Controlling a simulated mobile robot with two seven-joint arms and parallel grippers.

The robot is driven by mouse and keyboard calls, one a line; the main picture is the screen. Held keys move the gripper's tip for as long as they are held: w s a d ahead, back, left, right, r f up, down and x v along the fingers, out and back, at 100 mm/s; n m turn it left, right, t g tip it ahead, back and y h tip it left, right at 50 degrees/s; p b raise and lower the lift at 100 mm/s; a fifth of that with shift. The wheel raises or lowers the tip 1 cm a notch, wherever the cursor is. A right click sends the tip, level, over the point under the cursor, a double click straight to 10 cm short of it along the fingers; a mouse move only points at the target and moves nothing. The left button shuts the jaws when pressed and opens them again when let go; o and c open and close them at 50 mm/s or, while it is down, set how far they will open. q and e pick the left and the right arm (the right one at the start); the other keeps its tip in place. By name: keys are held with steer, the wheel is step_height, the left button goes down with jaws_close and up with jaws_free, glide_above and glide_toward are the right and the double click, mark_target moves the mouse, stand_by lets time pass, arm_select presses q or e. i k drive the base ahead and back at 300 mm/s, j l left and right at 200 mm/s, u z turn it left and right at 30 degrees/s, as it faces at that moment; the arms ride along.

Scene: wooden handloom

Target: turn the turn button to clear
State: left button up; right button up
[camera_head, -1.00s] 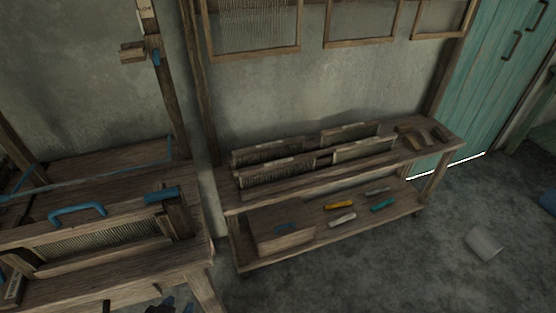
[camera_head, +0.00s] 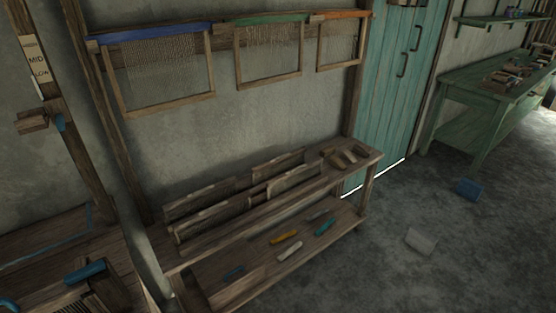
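I cannot pick out a turn button with certainty. Part of the wooden loom (camera_head: 40,240) shows at the lower left, cut off by the frame. A blue-topped wooden part (camera_head: 85,272) stands on it. Neither of my grippers is in view.
A wooden bench (camera_head: 240,230) against the wall holds slatted frames above and coloured tools (camera_head: 285,237) on its low shelf. Strung frames (camera_head: 155,70) hang above. A teal door (camera_head: 395,90) and green table (camera_head: 470,125) stand right.

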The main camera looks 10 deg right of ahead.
mark_target(98, 266)
steer(key=u, duration=1.15)
